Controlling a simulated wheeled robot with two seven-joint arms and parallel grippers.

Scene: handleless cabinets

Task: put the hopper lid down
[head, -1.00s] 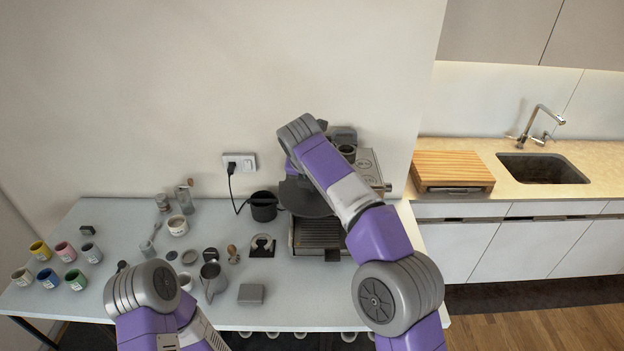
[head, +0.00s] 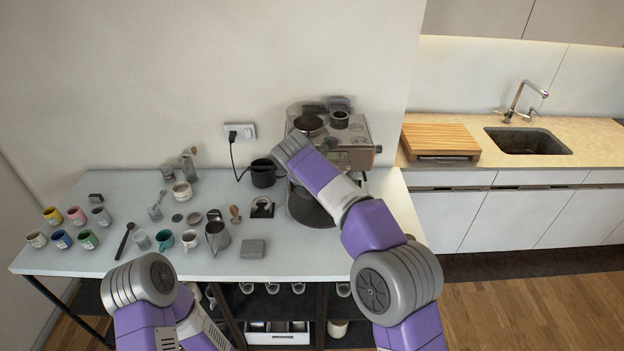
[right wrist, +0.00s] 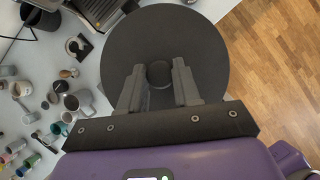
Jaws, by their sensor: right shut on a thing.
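The hopper lid (right wrist: 190,38) is a large dark round disc with a small knob (right wrist: 159,73). In the right wrist view my right gripper (right wrist: 158,82) is shut on the knob, one finger on each side. In the head view part of the lid (head: 307,210) shows below my right forearm, in front of the coffee machine (head: 362,133); its exact height above the table is unclear. The right fingers are hidden there by my arm. The machine's hopper (head: 308,124) shows at its top left. My left gripper is out of view; only its arm shows.
The white table (head: 130,185) holds several cups, a steel pitcher (head: 217,236), a grey box (head: 252,249) and a black bin (head: 263,174). Bare tabletop lies right of the grey box. A counter with a wooden board (head: 440,139) stands at the right, beyond a floor gap.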

